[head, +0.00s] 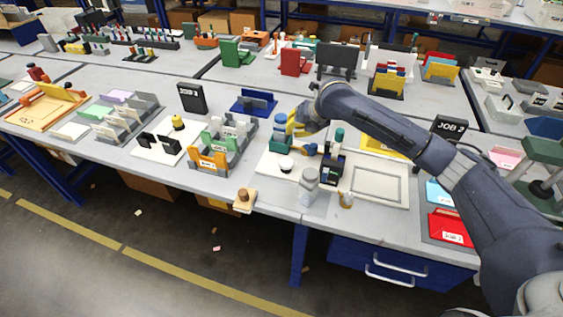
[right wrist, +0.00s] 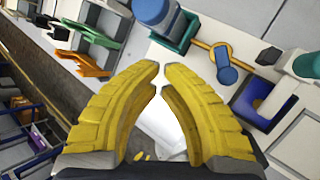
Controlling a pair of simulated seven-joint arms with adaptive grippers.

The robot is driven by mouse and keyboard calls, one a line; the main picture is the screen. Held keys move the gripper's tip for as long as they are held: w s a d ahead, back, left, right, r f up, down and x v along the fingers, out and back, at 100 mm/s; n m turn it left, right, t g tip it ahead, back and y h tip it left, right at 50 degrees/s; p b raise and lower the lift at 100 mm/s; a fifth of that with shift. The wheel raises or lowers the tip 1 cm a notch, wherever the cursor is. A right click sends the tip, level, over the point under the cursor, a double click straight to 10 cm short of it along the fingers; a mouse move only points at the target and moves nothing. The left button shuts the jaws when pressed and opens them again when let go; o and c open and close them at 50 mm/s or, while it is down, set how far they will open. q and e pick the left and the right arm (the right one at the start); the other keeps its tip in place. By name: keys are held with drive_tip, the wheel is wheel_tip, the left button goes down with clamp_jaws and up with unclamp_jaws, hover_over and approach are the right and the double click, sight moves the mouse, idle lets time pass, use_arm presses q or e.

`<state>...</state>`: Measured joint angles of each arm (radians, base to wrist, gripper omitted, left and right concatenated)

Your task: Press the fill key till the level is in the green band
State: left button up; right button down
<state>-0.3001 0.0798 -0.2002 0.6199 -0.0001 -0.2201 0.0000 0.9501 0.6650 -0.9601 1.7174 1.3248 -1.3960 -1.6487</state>
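My right gripper (head: 297,122) is above the white board in the middle of the table, beside a blue bottle in a teal holder (head: 281,143). In the right wrist view its yellow fingers (right wrist: 161,70) are a little apart, with nothing held between them. The same blue bottle (right wrist: 156,12) shows there beyond the fingertips. I cannot tell which part is the fill key. No level or green band can be made out. My left gripper is out of view.
A grey tray with orange (head: 209,160) is to the left.

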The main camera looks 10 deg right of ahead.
sight(283, 159)
drive_tip(key=shift+n, duration=0.5)
drive_tip(key=shift+s+a, duration=0.2)
drive_tip(key=shift+a, duration=0.8)
drive_tip(key=shift+s+a, duration=0.15)
drive_tip(key=shift+a, duration=0.85)
drive_tip(key=shift+f, duration=4.3)
drive_tip(key=shift+f, duration=1.2)
drive_tip(key=shift+r, duration=1.15)
drive_tip(key=shift+r, duration=2.5)
